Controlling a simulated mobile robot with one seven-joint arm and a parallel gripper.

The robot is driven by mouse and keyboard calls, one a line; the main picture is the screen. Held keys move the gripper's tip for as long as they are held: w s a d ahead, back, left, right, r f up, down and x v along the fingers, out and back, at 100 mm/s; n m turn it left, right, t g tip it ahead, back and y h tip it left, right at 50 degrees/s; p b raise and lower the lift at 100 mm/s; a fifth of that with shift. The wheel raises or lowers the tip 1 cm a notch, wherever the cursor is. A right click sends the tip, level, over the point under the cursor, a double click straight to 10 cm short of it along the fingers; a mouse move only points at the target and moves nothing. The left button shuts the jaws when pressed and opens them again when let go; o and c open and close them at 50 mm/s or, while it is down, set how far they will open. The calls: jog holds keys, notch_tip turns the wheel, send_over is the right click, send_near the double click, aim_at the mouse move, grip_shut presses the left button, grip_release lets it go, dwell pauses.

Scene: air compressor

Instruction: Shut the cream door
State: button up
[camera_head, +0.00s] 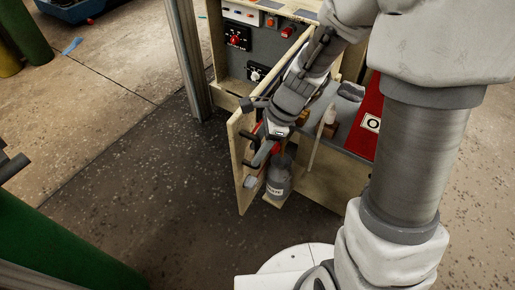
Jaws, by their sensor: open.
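The cream door (243,160) is a pale wooden panel standing open at the front of the cabinet (325,182), left of the centre of the view. My gripper (262,152) is at the door's upper edge, with its jaws open. It reaches down from the upper right beside the door. I cannot tell whether its fingers touch the panel. My gripper and forearm hide part of the door and of the cabinet opening.
A grey bottle (278,178) stands just right of the door. A red panel (367,125) is on the cabinet's right. A control panel (240,55) with knobs is behind. A metal post (188,60) stands behind left. The dark floor left of the door is clear.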

grip_shut()
dwell(1.3)
